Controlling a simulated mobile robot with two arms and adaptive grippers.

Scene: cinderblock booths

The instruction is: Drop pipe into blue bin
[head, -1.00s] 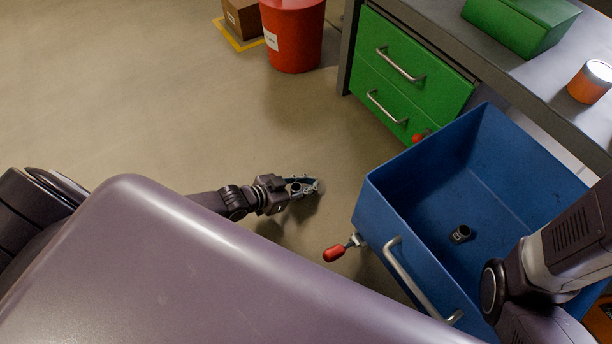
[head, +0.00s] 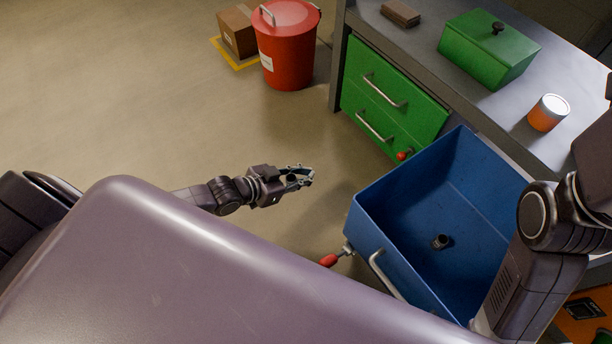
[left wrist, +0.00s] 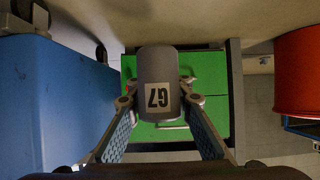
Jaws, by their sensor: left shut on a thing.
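My left gripper (head: 299,178) is shut on a grey pipe (left wrist: 159,80) with a white label reading G7, seen upside down in the left wrist view. In the head view the pipe shows only as a small dark round shape between the fingers. The gripper is over open floor, left of the blue bin (head: 388,254) and apart from it. The open-topped bin also shows at the left of the left wrist view (left wrist: 62,95). A short dark pipe piece (head: 440,242) lies inside the bin. My right arm covers the bin's right side; its gripper is out of view.
A red-tipped lever (head: 329,260) sticks out at the bin's near left corner. Green drawers (head: 393,100) stand behind, under a grey bench with a green box (head: 487,58) and orange can (head: 547,113). A red bucket (head: 285,50) stands at the back. The left floor is clear.

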